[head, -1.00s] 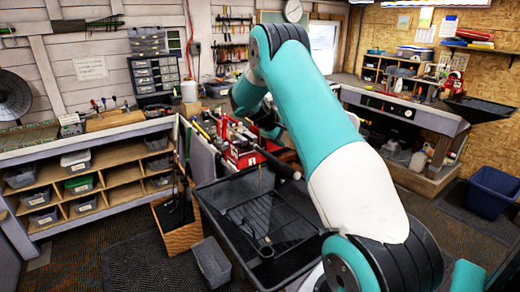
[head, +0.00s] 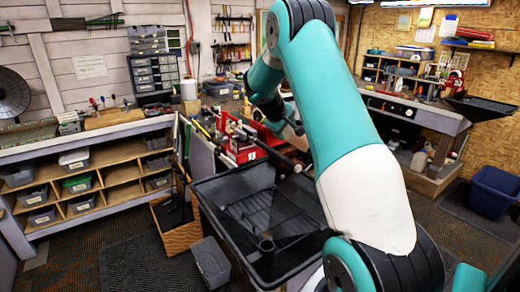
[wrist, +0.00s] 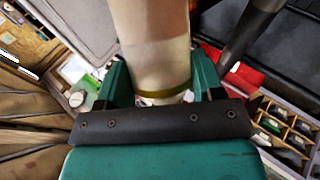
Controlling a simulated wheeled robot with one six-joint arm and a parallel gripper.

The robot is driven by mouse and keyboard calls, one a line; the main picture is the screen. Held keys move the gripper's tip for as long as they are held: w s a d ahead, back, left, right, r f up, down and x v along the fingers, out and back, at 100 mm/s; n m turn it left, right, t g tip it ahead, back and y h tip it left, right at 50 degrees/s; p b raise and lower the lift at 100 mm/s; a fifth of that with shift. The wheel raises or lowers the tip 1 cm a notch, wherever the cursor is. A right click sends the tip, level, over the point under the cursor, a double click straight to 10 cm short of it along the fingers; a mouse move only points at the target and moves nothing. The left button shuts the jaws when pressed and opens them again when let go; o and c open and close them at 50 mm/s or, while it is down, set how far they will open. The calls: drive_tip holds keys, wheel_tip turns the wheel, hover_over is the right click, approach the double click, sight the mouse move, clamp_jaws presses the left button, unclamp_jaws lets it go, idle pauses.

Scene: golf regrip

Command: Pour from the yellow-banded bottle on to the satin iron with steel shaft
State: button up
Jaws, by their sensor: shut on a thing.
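My gripper (wrist: 160,95) is shut on the yellow-banded bottle (wrist: 155,45). The bottle is pale, and its dark yellow band (wrist: 163,97) shows between the fingers in the wrist view. Its far end runs out of the top of that view. In the head view my arm mostly hides the gripper and bottle. A club with a dark grip (head: 268,149) lies across the red vise (head: 245,148), its end over the black tray. A dark rod, probably this club, also shows in the wrist view (wrist: 250,35), right of the bottle and apart from it. I cannot make out its head or finish.
The black tray (head: 206,222) stands on the floor in front of the vise. Several clubs stand in a wooden box (head: 180,235) to its left. A grey bin (head: 211,262) is beside it. Shelving (head: 95,185) lines the left wall. A blue bin (head: 494,192) stands at right.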

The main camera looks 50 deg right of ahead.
drive_tip(key=shift+t, duration=0.3)
drive_tip(key=shift+r+m+t+b, duration=0.5)
drive_tip(key=shift+r+t+b, duration=0.3)
drive_tip(key=shift+r, duration=0.6)
drive_tip(key=shift+w+a+r+m+t+y+b, duration=0.1)
drive_tip(key=shift+r+m+t+y+b, duration=0.1)
drive_tip(key=shift+r+t, duration=0.3)
drive_tip(key=shift+w+d+r+m+t+y+b, duration=0.15)
drive_tip(key=shift+r+b, duration=0.1)
drive_tip(key=shift+r, duration=0.4)
drive_tip(key=shift+w+a+r+m+t+y+b, duration=0.1)
drive_tip(key=shift+a+r+m+t+y+b, duration=0.1)
drive_tip(key=shift+r+t, duration=0.3)
drive_tip(key=shift+r, duration=0.1)
drive_tip(key=shift+w+b, duration=0.1)
drive_tip(key=shift+b, duration=0.5)
drive_tip(key=shift+w+f+m+t+b, duration=0.25)
drive_tip(key=shift+t+b, duration=0.2)
drive_tip(key=shift+b, duration=0.55)
drive_tip(key=b, duration=0.1)
drive_tip(key=t+b, duration=0.1)
drive_tip(key=shift+w+a+r+m+b, duration=0.1)
drive_tip(key=shift+w+r+m+b, duration=0.1)
drive_tip(key=shift+w+m+b, duration=0.15)
drive_tip(key=shift+w+a+r+t, duration=0.1)
drive_tip(key=shift+w+r+t, duration=0.1)
drive_tip(key=shift+r+t, duration=0.25)
